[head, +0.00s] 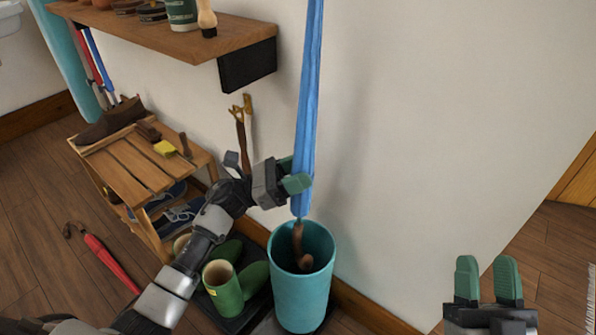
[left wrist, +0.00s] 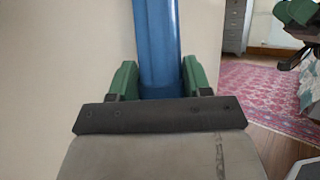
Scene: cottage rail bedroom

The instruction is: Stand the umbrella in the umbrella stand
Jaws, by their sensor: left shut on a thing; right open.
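The blue furled umbrella (head: 306,110) hangs almost upright above the teal umbrella stand (head: 301,295). My left gripper (head: 297,183) is shut on it near its lower end; the left wrist view shows the blue cloth (left wrist: 157,45) between the green fingers. Below the cloth, a brown curved piece (head: 298,236) that looks like its handle reaches down inside the stand's rim. Whether it touches the stand's inside or bottom I cannot tell. The umbrella's top is out of the picture. My right gripper (head: 487,275) is open and empty at the lower right, apart from the stand.
Green boots (head: 224,287) stand on a dark tray just left of the stand. A slatted shoe rack (head: 135,172) is farther left, and a red umbrella (head: 108,262) lies on the floor. A wall shelf (head: 170,38) juts out at upper left. The wall is close behind the stand.

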